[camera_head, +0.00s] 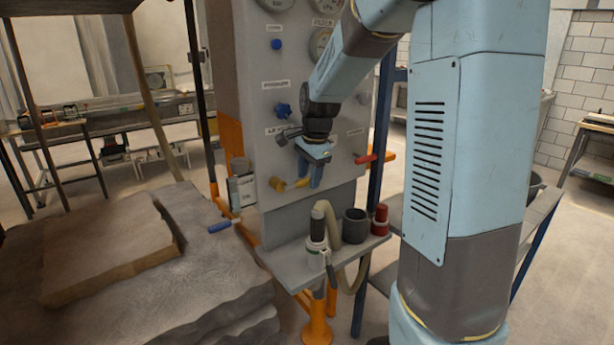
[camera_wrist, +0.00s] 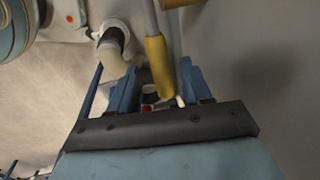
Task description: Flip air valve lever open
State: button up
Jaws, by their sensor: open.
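A yellow-handled lever (camera_head: 279,184) sits low on the grey valve panel (camera_head: 262,110). A red lever (camera_head: 366,159) is further right on the panel. The labels are too small to read, so I cannot tell which is the air valve lever. My gripper (camera_head: 309,172) points down in front of the panel, at the yellow lever's right end. In the wrist view my gripper (camera_wrist: 158,88) is open, with a yellow handle (camera_wrist: 158,65) showing between its two blue fingers. I cannot tell whether either finger touches it.
Below the gripper, a shelf (camera_head: 290,268) holds a hose fitting (camera_head: 317,238), a dark cup (camera_head: 355,226) and a red part (camera_head: 381,219). Blue knobs (camera_head: 283,110) and gauges (camera_head: 321,43) are above. The sandbed (camera_head: 210,270) lies to the left.

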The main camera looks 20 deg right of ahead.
jog(key=shift+f, duration=0.2)
grip_shut()
dwell(0.4)
jog(key=shift+a, duration=0.3)
jog(key=shift+d, duration=0.1)
